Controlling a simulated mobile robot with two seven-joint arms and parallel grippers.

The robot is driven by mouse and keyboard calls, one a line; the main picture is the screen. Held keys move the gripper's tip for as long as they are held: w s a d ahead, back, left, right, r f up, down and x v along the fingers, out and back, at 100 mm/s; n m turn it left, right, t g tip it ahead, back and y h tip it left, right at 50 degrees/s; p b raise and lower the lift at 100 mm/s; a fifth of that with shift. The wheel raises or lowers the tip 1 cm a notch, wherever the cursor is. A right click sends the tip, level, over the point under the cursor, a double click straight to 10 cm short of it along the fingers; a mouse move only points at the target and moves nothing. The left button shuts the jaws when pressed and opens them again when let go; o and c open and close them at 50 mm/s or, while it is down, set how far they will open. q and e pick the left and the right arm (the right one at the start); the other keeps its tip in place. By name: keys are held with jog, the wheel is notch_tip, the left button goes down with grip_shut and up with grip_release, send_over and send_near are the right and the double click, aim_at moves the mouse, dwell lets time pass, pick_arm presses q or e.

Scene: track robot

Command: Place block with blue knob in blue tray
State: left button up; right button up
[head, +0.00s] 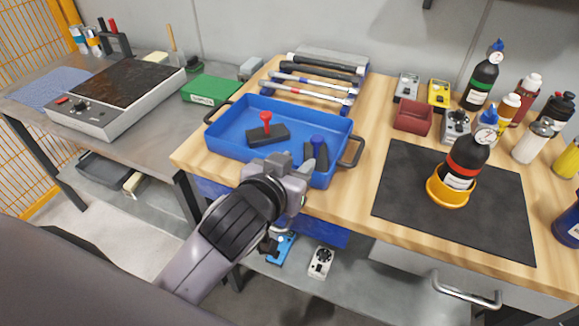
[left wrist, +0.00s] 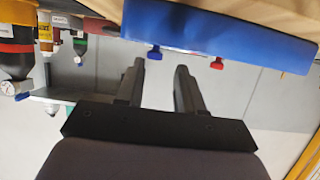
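The blue tray (head: 222,143) sits on the wooden worktop; its outer side also shows across the top of the left wrist view (left wrist: 215,32). A dark block with a blue knob (head: 317,145) stands in the tray's front right part, partly hidden by my gripper. Its knob shows over the tray rim in the left wrist view (left wrist: 155,53). My left gripper (head: 294,165) is at the tray's front edge in the head view. Its fingers are apart with nothing between them (left wrist: 160,72). My right gripper is not in view.
A dark block with a red knob (head: 267,131) lies in the tray's middle. Hammers and wrenches (head: 318,82) lie behind the tray. To its right are a red bin (head: 413,117) and a black mat (head: 400,190) bearing a bottle in an orange bowl (head: 450,192).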

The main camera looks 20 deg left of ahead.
pick_arm(q)
jog(key=shift+v, duration=1.15)
jog(key=s+a+f+m+g, duration=0.1)
jog(key=s+a+f+g, duration=0.35)
jog(key=s+f, duration=0.45)
jog(key=s+a+f+g, duration=0.4)
jog(key=s+f+g, duration=0.3)
jog(key=s, duration=0.4)
jog(key=w+d+f+t+h+p, duration=0.1)
jog(key=w+d+f+t+p, duration=0.2)
jog(key=w+f+t, duration=0.3)
jog(key=shift+w+m+t+p, duration=0.4)
jog(key=shift+t, duration=0.65)
jog(key=shift+f, duration=0.1)
